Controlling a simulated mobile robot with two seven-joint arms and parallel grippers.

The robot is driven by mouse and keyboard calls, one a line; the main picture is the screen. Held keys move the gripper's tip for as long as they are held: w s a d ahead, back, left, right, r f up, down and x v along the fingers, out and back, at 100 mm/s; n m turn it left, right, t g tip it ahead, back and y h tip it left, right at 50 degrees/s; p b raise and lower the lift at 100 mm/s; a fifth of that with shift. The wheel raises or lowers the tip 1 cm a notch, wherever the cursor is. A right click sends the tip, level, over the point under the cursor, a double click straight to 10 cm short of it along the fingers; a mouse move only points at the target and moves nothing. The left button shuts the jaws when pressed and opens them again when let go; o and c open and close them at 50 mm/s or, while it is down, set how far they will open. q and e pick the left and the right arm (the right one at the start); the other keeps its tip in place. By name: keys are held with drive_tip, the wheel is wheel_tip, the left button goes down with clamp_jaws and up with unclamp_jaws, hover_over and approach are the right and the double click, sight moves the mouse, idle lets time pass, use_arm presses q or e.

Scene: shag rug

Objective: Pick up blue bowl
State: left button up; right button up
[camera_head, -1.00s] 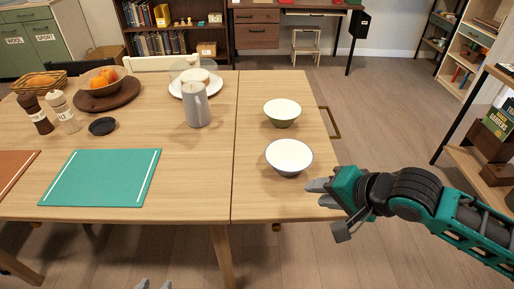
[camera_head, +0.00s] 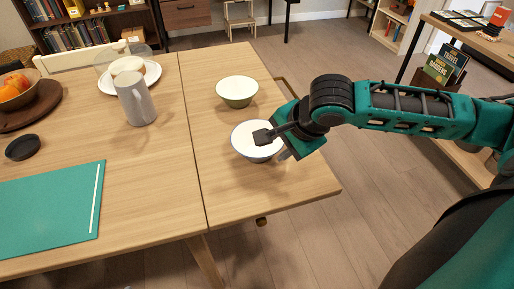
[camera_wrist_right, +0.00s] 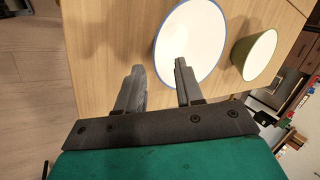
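The blue bowl, white inside with a blue rim (camera_head: 243,139), stands upright near the right front of the wooden table; it also shows in the right wrist view (camera_wrist_right: 193,38). My right gripper (camera_head: 284,150) is over the right side of this bowl and hides part of it. In the right wrist view the gripper (camera_wrist_right: 160,78) is open and empty, its fingers apart. One finger overlaps the bowl's inside and the other lies outside its rim; contact cannot be told. My left gripper is not in view.
A green bowl (camera_head: 237,92) stands just behind the blue bowl. A grey pitcher (camera_head: 137,104), a cake plate (camera_head: 150,72) and a teal mat (camera_head: 50,212) are further left on the table (camera_head: 160,180). The table's front right corner is clear.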

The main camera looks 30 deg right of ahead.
sight(274, 153)
drive_tip(key=b+x, duration=0.1)
drive_tip(key=x, duration=0.4)
drive_tip(key=shift+f+b, duration=0.35)
drive_tip(key=shift+b, duration=0.05)
clamp_jaws()
